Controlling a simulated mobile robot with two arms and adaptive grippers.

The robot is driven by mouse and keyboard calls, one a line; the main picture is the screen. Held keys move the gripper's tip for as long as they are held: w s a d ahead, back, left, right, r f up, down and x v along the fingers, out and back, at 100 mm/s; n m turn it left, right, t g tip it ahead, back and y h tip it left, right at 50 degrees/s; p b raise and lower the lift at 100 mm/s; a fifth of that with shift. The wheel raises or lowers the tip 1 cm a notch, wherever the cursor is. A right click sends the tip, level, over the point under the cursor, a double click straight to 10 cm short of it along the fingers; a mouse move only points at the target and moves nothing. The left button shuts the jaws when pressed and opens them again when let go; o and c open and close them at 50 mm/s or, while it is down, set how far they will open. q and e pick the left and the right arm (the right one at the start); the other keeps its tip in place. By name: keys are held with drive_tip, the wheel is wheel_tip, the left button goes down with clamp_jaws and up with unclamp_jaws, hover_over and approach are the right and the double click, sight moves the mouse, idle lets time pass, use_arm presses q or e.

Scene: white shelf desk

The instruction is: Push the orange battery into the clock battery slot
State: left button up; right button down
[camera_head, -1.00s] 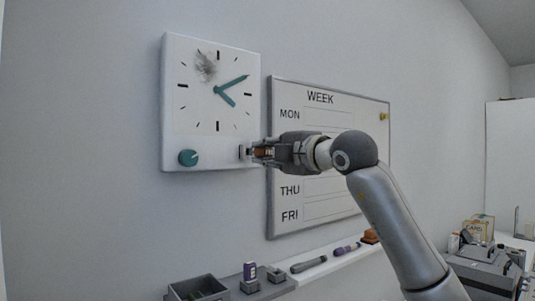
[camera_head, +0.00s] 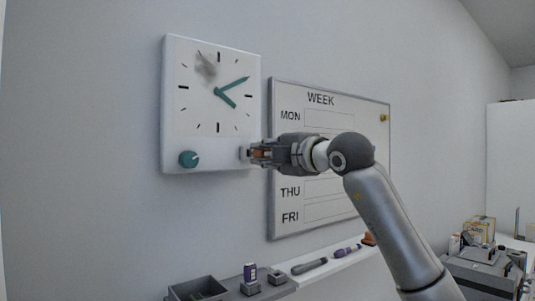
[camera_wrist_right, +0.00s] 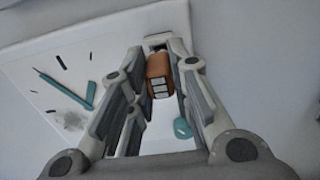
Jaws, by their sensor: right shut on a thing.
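The white square clock (camera_head: 205,135) hangs on the wall, with teal hands and a teal knob (camera_head: 188,158). Its battery slot (camera_head: 243,153) is at the lower right edge; the dark opening also shows in the wrist view (camera_wrist_right: 158,43). My right gripper (camera_head: 254,153) is at this edge, shut on the orange battery (camera_head: 262,154). In the wrist view the battery (camera_wrist_right: 158,68) lies between the fingers, its far end at the slot opening. I cannot tell how deep it sits. My left gripper is not in view.
A whiteboard (camera_head: 345,103) marked WEEK hangs right of the clock, partly behind my right arm. Grey equipment (camera_head: 485,270) stands at lower right. The wall left of the clock is bare.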

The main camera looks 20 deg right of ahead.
use_arm(q)
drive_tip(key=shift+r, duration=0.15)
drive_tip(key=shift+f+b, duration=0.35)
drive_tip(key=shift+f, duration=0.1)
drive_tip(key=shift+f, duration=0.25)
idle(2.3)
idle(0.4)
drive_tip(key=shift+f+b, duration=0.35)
drive_tip(key=shift+b, duration=0.2)
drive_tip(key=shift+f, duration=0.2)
idle(1.9)
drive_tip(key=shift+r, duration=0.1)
